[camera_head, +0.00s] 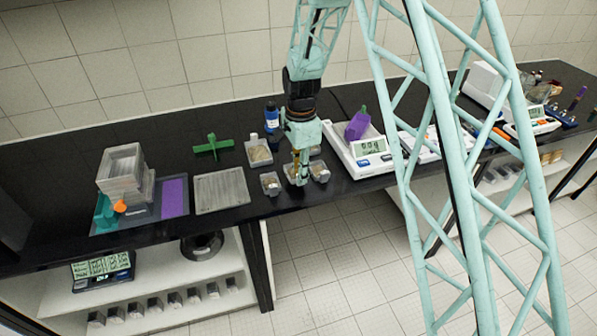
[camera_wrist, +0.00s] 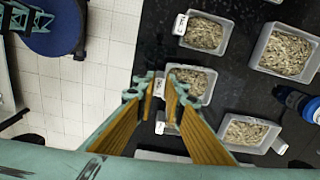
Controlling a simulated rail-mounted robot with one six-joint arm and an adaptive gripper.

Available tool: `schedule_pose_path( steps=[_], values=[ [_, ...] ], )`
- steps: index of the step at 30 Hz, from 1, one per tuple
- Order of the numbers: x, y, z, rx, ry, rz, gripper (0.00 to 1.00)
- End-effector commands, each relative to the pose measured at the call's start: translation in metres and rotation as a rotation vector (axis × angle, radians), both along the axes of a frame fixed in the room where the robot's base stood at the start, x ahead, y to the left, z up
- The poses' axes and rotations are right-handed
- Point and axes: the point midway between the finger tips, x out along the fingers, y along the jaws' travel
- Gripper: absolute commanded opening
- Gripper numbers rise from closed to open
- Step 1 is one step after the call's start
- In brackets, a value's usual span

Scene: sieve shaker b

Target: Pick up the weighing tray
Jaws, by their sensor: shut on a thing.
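The weighing tray is a small grey tray of pale grains (camera_wrist: 192,80) with a white label on its near side, seen in the wrist view at the fingertips. My gripper (camera_wrist: 162,86) has its two fingers close together at the tray's labelled side, shut on it. In the head view my gripper (camera_head: 297,178) points down at the front of the black bench among the small trays. The fingers hide part of the held tray, and I cannot tell whether it is clear of the bench.
Similar trays stand close by, at left (camera_head: 270,183), behind (camera_head: 257,152) and right (camera_head: 319,171). A blue bottle (camera_head: 271,118) stands behind. A balance (camera_head: 362,155) bearing a purple object is to the right. A flat grey plate (camera_head: 221,190) lies left.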

Motion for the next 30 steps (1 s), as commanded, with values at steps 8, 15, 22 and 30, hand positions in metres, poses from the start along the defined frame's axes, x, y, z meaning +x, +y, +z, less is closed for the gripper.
schedule_pose_path(
  steps=[8, 15, 22, 30],
  values=[
    [-0.050, -0.014, 0.005, 0.000, 0.001, 0.000, 0.05],
    [-0.090, -0.026, 0.008, -0.001, 0.002, 0.000, 0.05],
    [-0.113, -0.033, 0.011, -0.001, 0.002, 0.000, 0.05],
    [-0.122, -0.035, 0.012, 0.000, 0.000, 0.000, 0.05]
  ],
)
